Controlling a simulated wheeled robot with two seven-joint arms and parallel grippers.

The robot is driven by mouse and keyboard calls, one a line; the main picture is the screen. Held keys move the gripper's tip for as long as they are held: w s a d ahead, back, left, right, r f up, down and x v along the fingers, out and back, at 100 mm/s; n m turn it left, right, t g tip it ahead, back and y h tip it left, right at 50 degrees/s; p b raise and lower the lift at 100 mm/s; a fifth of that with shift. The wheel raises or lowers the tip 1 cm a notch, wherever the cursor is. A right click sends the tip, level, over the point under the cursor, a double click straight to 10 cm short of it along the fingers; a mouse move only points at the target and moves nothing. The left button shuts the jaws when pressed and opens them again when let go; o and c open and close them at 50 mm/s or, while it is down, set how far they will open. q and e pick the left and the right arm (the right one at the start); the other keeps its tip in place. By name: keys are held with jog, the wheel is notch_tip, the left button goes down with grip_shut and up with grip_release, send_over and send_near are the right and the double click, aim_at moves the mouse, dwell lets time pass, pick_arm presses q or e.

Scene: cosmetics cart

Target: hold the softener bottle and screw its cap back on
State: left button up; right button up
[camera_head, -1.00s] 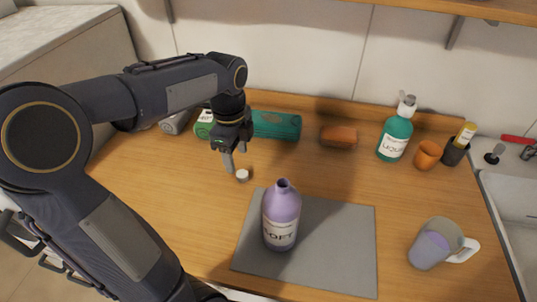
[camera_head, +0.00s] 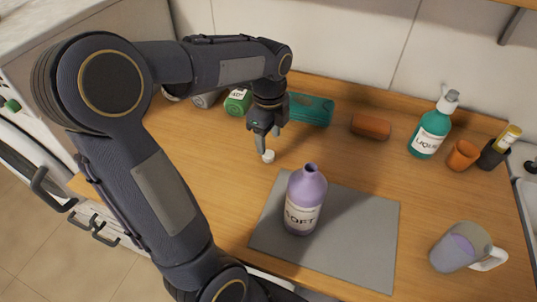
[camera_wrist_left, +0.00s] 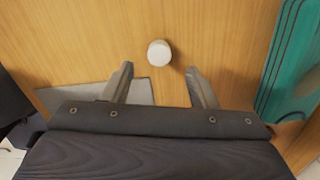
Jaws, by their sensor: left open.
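The purple softener bottle (camera_head: 304,200) stands upright and uncapped on the grey mat (camera_head: 350,248), its label facing me. A small white cap (camera_head: 268,156) lies on the wooden counter behind and left of the bottle. My left gripper (camera_head: 265,146) points down over the cap with its fingers open. In the left wrist view the cap (camera_wrist_left: 159,53) shows ahead of the open, empty fingers (camera_wrist_left: 158,80), roughly centred between them and apart from both. My right gripper is not in view.
A teal case (camera_head: 310,109) and a green bottle (camera_head: 238,101) lie behind the gripper. A brown block (camera_head: 371,127), a teal pump bottle (camera_head: 430,133) and an orange cup (camera_head: 462,156) stand to the right. A pitcher (camera_head: 458,247) is at the front right. Counter between bottle and pump bottle is clear.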

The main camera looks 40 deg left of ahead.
aim_at(268, 154)
pick_arm(q)
notch_tip(268, 154, down, 5)
jog(key=shift+f, duration=0.15)
jog(key=shift+c, duration=0.4)
jog(key=c, duration=0.9)
